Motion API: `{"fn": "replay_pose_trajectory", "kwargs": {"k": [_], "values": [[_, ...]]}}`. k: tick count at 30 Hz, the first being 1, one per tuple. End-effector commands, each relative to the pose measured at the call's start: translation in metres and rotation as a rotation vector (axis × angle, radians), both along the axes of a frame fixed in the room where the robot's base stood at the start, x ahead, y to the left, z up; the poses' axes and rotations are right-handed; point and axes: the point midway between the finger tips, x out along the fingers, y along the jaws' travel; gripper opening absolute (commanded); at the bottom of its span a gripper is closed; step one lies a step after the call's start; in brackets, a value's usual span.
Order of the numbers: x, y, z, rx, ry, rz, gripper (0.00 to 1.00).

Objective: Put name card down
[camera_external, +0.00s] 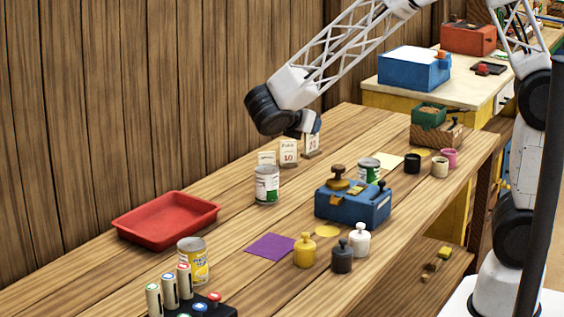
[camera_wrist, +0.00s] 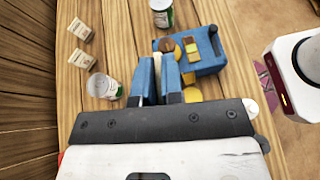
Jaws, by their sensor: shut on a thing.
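I cannot tell whether the held card touches the table. Two other cards (camera_wrist: 79,42) show at the left of the wrist view.
A blue balance box (camera_external: 353,205) with weights stands in front, beside a green can (camera_external: 369,170). Another can (camera_external: 267,186) is near the cards. A red tray (camera_external: 167,220) lies to the left. Bare table (camera_external: 225,245) shows between the tray and the purple sheet (camera_external: 270,246).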

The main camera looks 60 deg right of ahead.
Motion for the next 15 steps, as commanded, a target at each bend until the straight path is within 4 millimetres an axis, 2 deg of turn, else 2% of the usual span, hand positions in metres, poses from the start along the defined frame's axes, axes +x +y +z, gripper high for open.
{"fn": "replay_pose_trajectory", "kwargs": {"k": [7,15], "values": [[-0.006,-0.024,-0.025,-0.002,0.004,-0.326,0.00],[-0.010,-0.040,-0.044,-0.002,0.003,-0.725,0.00]]}}
